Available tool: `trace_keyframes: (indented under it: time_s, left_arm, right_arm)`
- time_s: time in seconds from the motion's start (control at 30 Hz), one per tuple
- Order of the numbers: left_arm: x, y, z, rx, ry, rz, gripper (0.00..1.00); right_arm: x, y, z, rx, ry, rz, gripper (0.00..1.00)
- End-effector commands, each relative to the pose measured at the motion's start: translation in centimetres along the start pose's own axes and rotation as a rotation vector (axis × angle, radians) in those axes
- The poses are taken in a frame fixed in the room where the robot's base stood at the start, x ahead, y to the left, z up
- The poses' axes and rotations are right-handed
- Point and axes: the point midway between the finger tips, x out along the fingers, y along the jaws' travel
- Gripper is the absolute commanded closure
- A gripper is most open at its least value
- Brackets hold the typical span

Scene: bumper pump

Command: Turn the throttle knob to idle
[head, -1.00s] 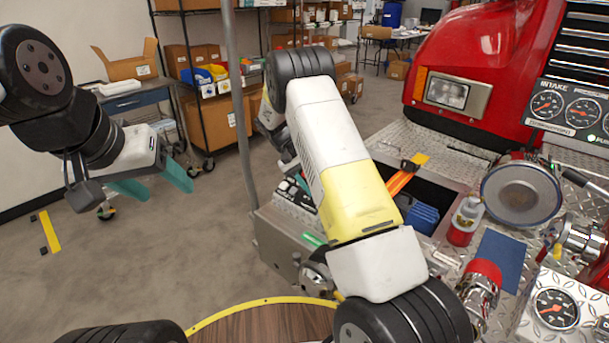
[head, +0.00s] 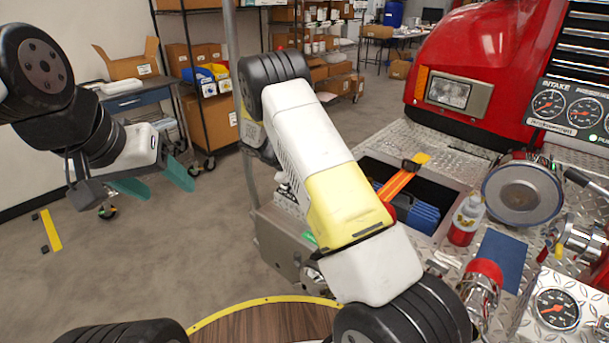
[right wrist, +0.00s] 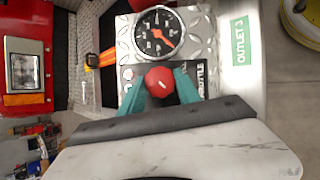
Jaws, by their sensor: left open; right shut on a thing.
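The throttle knob (right wrist: 159,82) is a red round knob with a short white mark, in the right wrist view just below a gauge (right wrist: 158,33). My right gripper (right wrist: 160,86) is shut on it, with a teal finger on each side. The plate under it carries lettering partly covered by the fingers. In the head view my right arm hides the knob and the right gripper. My left gripper (head: 158,182) is open and empty, with teal fingers apart, in the air at the left, far from the panel.
A green "OUTLET 3" label (right wrist: 239,41) is beside the gauge.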

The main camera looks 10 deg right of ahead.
Motion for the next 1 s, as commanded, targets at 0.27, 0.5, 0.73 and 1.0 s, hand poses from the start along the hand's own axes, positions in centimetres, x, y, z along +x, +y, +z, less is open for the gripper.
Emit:
trace_keyframes:
  time_s: [0.27,0.5,0.73,1.0]
  left_arm:
    - [0.0,0.0,0.0,0.000,0.000,0.000,0.39]
    - [0.0,0.0,0.0,0.000,0.000,0.000,0.39]
    - [0.0,0.0,0.0,0.000,0.000,0.000,0.39]
    - [0.0,0.0,0.0,0.000,0.000,0.000,0.39]
  right_arm:
    - [-0.1,-0.1,-0.1,-0.013,0.004,0.006,1.00]
    - [-0.1,-0.1,-0.1,-0.013,0.004,0.005,0.53]
    - [0.0,-0.1,0.0,-0.011,0.002,0.005,0.40]
    - [-1.1,0.0,-0.1,-0.010,0.003,0.006,0.40]
